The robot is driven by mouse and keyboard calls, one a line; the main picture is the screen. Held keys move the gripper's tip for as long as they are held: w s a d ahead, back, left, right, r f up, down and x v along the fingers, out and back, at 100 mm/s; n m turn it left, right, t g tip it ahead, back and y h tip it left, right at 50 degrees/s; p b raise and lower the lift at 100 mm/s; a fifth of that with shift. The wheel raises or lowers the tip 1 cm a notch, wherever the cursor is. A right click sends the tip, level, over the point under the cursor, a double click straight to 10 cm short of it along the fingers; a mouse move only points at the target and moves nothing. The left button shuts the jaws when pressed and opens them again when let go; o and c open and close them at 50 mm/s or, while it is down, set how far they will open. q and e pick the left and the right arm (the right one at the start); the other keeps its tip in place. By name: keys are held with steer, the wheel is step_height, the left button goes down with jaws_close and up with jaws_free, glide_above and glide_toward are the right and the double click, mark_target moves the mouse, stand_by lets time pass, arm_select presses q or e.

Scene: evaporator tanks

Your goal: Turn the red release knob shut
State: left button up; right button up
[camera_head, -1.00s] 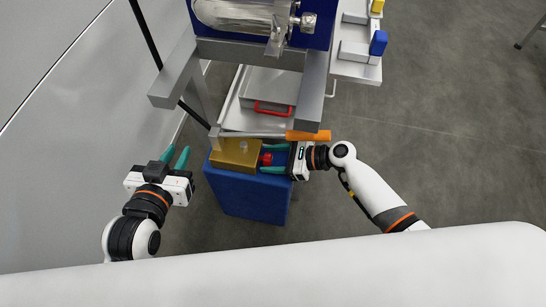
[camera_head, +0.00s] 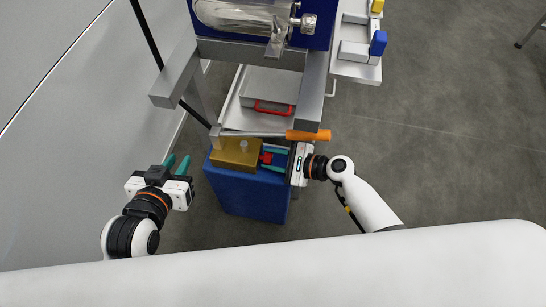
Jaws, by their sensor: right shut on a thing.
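The red release knob (camera_head: 267,158) sticks out from the right side of a brass-coloured block (camera_head: 236,153) on top of a blue cabinet (camera_head: 246,194). My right gripper (camera_head: 272,159) reaches in from the right, its teal fingers closed on the red knob and partly hiding it. The gripper body is just right of the block, below the orange handle. My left gripper (camera_head: 176,165) is open and empty, left of the blue cabinet and apart from it.
An orange-handled bar (camera_head: 308,135) lies across just above the block and my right gripper. A grey case with a red handle (camera_head: 272,107) sits behind. Floor at right is clear.

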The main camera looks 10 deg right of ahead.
arm_select(q)
steer(key=shift+w+r, duration=0.15)
steer(key=shift+r, duration=0.05)
arm_select(e)
steer(key=o, duration=1)
arm_select(q)
steer(key=shift+r, duration=0.1)
